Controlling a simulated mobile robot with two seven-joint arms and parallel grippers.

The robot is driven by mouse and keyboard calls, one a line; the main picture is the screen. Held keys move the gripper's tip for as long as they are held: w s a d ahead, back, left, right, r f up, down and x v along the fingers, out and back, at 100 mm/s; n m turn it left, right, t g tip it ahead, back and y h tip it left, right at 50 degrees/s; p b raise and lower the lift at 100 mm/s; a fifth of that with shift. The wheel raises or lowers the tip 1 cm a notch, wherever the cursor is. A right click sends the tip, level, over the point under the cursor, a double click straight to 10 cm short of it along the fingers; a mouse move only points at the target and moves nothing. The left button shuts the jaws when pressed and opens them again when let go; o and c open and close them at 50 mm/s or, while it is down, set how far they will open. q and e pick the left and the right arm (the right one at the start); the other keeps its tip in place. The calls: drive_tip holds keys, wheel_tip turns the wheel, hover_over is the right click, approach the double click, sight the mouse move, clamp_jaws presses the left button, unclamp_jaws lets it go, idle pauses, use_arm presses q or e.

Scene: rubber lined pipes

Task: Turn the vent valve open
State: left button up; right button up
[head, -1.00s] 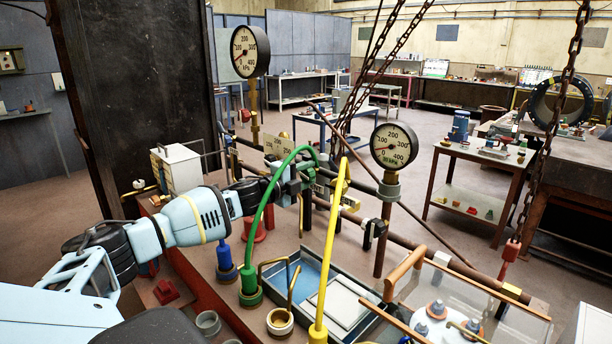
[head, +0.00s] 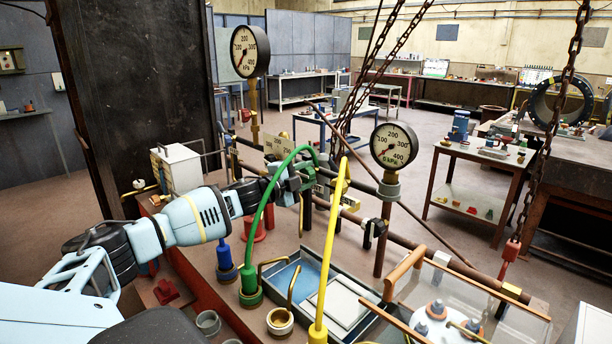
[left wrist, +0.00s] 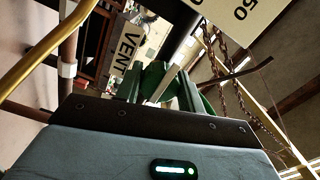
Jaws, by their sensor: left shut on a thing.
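The vent valve is marked by a white "VENT" tag (left wrist: 129,50) in the left wrist view. A green valve part (left wrist: 153,74) shows beside the tag, between my gripper's fingers. My left gripper (head: 295,180) reaches across the bench to the pipework and is shut on the valve's handle. In the left wrist view its fingers (left wrist: 160,90) stand on both sides of a pale, flat, tilted piece. The fingers and the green hose hide much of the valve in the head view. My right gripper is not in view.
A green hose (head: 266,207) arches in front of the gripper, and a yellow pipe (head: 329,245) rises just right of it. Two pressure gauges (head: 250,51) (head: 394,146) stand above the pipes. A blue tray (head: 306,267) lies on the bench. Chains (head: 545,140) hang at the right.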

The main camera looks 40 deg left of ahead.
use_arm(q)
drive_tip(key=o, duration=1)
drive_tip(key=shift+c, duration=0.2)
drive_tip(key=shift+s, duration=0.1)
drive_tip(key=shift+s+a+f, duration=0.1)
drive_tip(key=shift+s+f, duration=0.1)
drive_tip(key=shift+s, duration=0.3)
drive_tip(key=s, duration=0.6)
drive_tip(key=shift+s+a+r, duration=0.2)
drive_tip(key=shift+s+a, duration=0.05)
drive_tip(key=shift+s, duration=0.05)
